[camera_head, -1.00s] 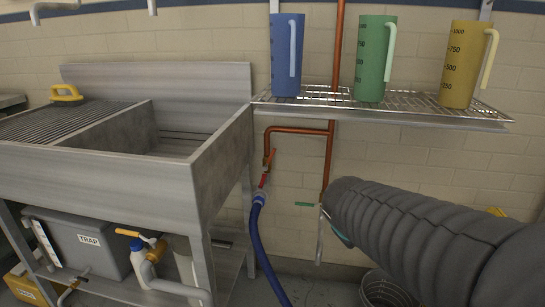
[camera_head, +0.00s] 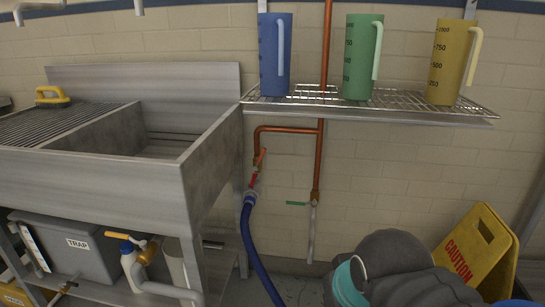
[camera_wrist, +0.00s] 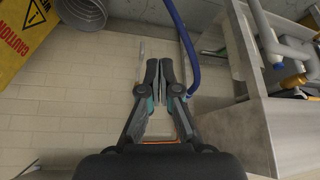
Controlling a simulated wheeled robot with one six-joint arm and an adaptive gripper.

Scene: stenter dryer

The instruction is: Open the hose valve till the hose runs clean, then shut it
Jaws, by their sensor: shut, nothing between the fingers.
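The hose valve with its red-orange handle (camera_head: 261,158) sits at the end of a copper pipe on the wall, right of the sink. The blue hose (camera_head: 248,235) hangs from it to the floor; it also shows in the wrist view (camera_wrist: 181,38). A second valve with a green handle (camera_head: 297,203) is on the vertical copper pipe to the right. My gripper (camera_wrist: 158,65) is shut and empty in the wrist view, in front of the wall and left of the hose in that picture. The head view shows my arm low at right, but not my fingertips. Water is not visible.
The steel sink (camera_head: 212,150) stands at left, with the trap box (camera_head: 75,243) below. A wire shelf (camera_head: 400,115) with blue, green and yellow jugs hangs above the pipes. A yellow caution sign (camera_head: 480,250) leans at right; it also shows in the wrist view (camera_wrist: 22,35).

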